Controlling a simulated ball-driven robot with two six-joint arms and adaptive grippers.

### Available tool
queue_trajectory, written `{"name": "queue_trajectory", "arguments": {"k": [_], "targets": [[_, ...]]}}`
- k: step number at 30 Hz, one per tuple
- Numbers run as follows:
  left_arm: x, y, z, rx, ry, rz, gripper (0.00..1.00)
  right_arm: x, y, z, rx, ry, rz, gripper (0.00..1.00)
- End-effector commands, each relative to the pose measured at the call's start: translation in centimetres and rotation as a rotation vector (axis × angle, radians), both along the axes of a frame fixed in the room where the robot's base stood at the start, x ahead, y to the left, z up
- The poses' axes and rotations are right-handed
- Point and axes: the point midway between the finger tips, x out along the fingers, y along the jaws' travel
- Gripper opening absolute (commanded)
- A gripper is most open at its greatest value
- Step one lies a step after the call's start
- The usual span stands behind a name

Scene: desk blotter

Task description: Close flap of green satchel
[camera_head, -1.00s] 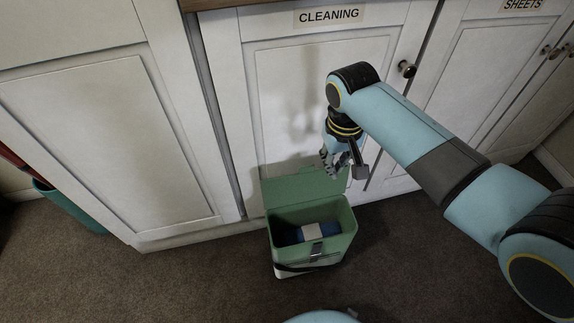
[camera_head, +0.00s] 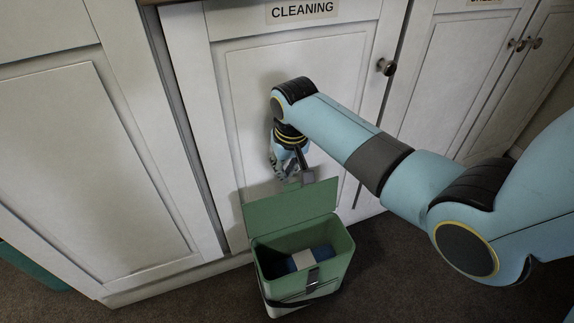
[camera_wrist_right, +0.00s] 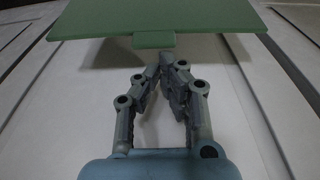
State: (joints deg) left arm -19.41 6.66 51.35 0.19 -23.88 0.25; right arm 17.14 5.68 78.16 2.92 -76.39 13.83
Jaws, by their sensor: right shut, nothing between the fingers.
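The green satchel (camera_head: 338,270) stands on the floor in front of the cupboard in the head view. Its flap (camera_head: 288,211) is open and stands up at the back, near the cupboard door. A blue item with a white band (camera_head: 308,259) lies inside. My right gripper (camera_head: 287,177) is shut and empty, just above the top edge of the flap, between it and the door. In the right wrist view the flap (camera_wrist_right: 160,20) with its small tab (camera_wrist_right: 154,41) lies just beyond the fingertips (camera_wrist_right: 168,62); I cannot tell whether they touch. My left gripper is not in view.
A white cupboard door labelled CLEANING (camera_head: 304,10) rises close behind the satchel, with a round knob (camera_head: 386,67) at its upper right. A teal bin (camera_head: 30,268) stands at the left edge. Dark carpet (camera_head: 200,300) is free beside the satchel.

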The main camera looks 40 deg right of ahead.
Motion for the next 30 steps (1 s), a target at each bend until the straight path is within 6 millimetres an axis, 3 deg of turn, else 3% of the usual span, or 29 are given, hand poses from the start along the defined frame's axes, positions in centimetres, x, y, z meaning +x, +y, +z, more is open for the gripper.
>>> {"name": "queue_trajectory", "arguments": {"k": [4, 17, 24, 30], "targets": [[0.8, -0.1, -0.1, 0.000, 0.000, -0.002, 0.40, 0.2, 0.0, -1.1, 0.000, 0.001, 0.000, 0.00], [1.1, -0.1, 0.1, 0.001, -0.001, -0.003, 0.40, 0.2, 0.0, -1.1, -0.001, -0.002, 0.000, 0.00], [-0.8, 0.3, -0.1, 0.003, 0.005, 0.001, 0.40, -0.5, 0.1, -0.8, -0.010, -0.038, 0.000, 0.00], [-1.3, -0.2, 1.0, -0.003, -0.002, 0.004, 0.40, -1.8, 0.6, -0.3, -0.032, -0.125, 0.000, 0.00]]}}
